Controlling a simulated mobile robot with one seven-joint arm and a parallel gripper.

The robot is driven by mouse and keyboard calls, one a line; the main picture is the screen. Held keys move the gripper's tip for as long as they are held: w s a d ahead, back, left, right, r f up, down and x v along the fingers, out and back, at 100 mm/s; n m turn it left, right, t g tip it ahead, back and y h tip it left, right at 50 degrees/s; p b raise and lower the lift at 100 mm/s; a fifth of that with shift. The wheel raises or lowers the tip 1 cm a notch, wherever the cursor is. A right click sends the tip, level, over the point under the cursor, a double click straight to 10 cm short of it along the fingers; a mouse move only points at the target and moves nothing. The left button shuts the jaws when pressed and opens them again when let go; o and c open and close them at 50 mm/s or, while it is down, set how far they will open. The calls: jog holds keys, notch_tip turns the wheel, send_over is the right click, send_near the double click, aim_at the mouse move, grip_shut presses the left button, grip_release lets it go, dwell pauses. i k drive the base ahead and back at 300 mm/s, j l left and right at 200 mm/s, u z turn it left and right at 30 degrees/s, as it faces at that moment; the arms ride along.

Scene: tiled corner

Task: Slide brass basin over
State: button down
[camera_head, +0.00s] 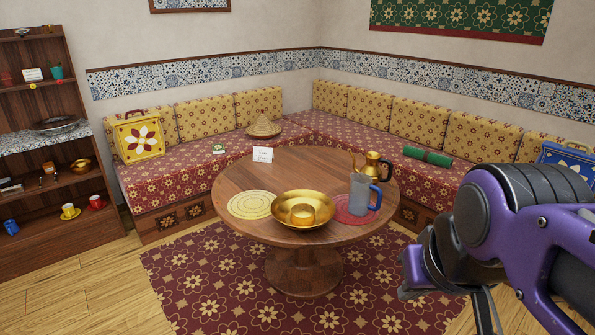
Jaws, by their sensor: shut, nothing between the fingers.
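The brass basin (300,226) sits near the front edge of the round wooden table (239,184). A smaller brass bowl or cup (302,214) shows inside it. The basin lies between a round cream mat on its left and a red mat on its right. My purple and black arm reaches in from the right, in front of the bench and to the right of the table, apart from the basin. I cannot make out my gripper's fingers in this view.
The cream mat (250,205) is bare. A white card (262,155) stands at the back. The table's middle is clear.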

aim_at(302, 210)
jog(key=i+u, duration=0.3)
jog(key=i, duration=0.8)
